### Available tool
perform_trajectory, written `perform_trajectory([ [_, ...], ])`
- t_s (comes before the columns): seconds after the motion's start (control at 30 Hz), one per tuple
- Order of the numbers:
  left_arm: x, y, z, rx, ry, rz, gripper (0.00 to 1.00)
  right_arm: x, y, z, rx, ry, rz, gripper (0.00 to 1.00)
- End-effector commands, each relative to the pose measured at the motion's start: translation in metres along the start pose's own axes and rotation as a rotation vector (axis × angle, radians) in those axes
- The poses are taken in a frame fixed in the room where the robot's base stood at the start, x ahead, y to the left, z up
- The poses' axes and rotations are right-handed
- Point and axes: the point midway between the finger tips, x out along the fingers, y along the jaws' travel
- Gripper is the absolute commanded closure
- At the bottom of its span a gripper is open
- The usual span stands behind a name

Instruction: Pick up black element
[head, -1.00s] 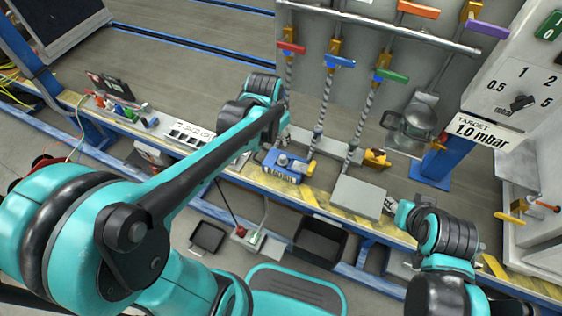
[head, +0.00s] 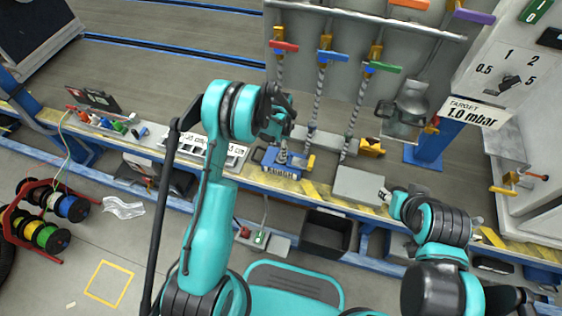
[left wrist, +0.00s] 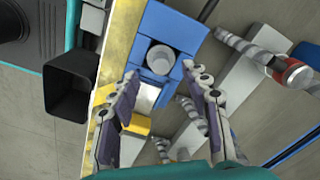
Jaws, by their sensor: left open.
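My left gripper (head: 283,128) is above the bench's yellow-edged rail, over a blue block (head: 283,162) with an upright grey cylinder. In the left wrist view, the left gripper (left wrist: 160,73) is open and empty, its two fingers spread around the near part of the blue block (left wrist: 180,30). The grey cylinder (left wrist: 161,58) lies between the fingertips. I cannot tell which thing is the black element. A black open bin (head: 328,232) sits below the rail, and it also shows in the left wrist view (left wrist: 70,82).
A grey box (head: 359,186) stands right of the blue block. Hoses with red, blue and green valve handles (head: 330,57) hang behind. A white tray with slots (head: 202,150) and small coloured parts (head: 118,124) lie left along the rail. Cable spools (head: 45,218) stand at far left.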

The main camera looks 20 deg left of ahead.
Motion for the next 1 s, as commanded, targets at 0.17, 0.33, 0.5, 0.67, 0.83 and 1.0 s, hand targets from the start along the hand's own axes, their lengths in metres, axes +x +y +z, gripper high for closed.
perform_trajectory([
  [0.17, 0.019, 0.000, -0.001, -0.001, 0.000, -0.001, 0.53, 0.009, 0.000, 0.007, 0.000, 0.000, 0.000, 0.60],
  [0.33, 0.047, 0.000, -0.003, -0.002, 0.001, -0.001, 0.53, 0.024, 0.000, 0.017, 0.000, 0.000, 0.000, 0.60],
  [0.5, 0.061, 0.000, -0.002, -0.002, 0.001, -0.001, 0.53, 0.028, 0.000, 0.020, 0.000, 0.000, 0.000, 0.60],
  [0.67, 0.059, 0.000, -0.002, -0.002, 0.001, -0.001, 0.53, 0.026, 0.000, 0.019, 0.000, 0.000, 0.000, 0.60],
  [0.83, 0.059, 0.000, -0.002, -0.002, 0.001, -0.001, 0.93, 0.026, 0.000, 0.019, 0.000, 0.000, 0.000, 0.60],
  [1.0, 0.059, 0.000, -0.002, -0.003, 0.001, -0.001, 1.00, 0.027, 0.000, 0.019, 0.000, 0.000, 0.000, 0.60],
])
